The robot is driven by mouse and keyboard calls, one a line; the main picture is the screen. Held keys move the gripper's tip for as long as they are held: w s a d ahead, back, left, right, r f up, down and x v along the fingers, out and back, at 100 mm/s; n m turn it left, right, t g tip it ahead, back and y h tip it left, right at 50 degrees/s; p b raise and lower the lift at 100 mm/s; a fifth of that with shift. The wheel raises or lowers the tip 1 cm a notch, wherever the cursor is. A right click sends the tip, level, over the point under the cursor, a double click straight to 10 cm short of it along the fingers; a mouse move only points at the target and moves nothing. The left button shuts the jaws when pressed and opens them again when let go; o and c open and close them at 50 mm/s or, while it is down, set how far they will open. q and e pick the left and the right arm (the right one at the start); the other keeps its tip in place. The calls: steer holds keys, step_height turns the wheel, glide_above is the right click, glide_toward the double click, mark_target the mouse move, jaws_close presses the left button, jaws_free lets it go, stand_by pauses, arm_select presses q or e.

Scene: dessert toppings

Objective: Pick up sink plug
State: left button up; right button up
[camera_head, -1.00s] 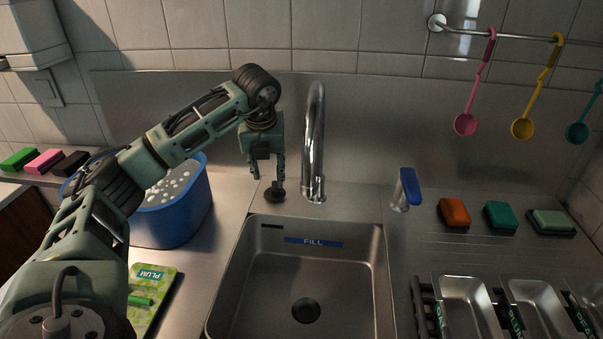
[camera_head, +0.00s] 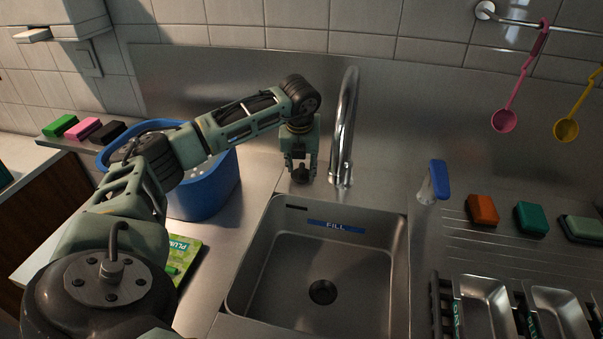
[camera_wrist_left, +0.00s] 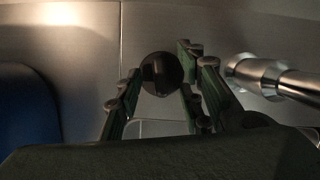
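The sink plug (camera_head: 300,175) is a small dark round piece on the steel counter behind the sink, left of the tap. My left gripper (camera_head: 302,168) points down over it, with its fingers on either side. In the left wrist view the plug (camera_wrist_left: 161,73) shows as a black disc with a knob, between the spread fingers of the gripper (camera_wrist_left: 160,75). Narrow gaps show between the fingers and the plug, so the gripper looks open. My right gripper is not in view.
The tap (camera_head: 344,130) stands close to the right of the gripper. A blue tub (camera_head: 215,185) stands to the left. The sink basin (camera_head: 300,255), with an open drain (camera_head: 322,292), lies in front. Sponges and metal trays are at the right.

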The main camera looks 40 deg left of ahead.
arm_select(q)
steer(key=shift+c, duration=0.4)
jaws_close()
steer(key=shift+r, duration=0.1)
